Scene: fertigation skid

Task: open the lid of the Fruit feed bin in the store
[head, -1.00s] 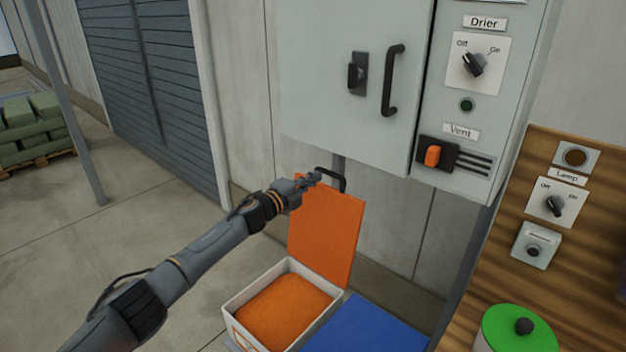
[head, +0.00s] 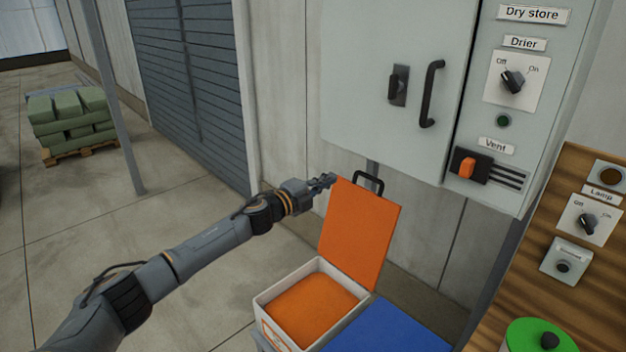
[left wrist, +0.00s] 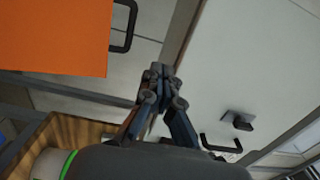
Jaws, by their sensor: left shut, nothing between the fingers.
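The Fruit feed bin (head: 262,318) is a white box with an orange fill, low in the middle of the head view. Its orange lid (head: 360,235) stands raised at the back of the bin, with a black handle (head: 369,182) at its top edge. The lid (left wrist: 50,38) and the handle (left wrist: 126,28) also show in the left wrist view. My left gripper (head: 330,181) is shut and empty, just left of the lid's top corner and apart from the handle. It also shows in the left wrist view (left wrist: 160,72). My right gripper is not in view.
A blue lid (head: 390,328) lies beside the bin on the right. A grey Dry store cabinet (head: 360,85) hangs above. A wooden panel (head: 530,270) with switches and a green-lidded container (head: 525,338) stand at right. Open floor lies to the left.

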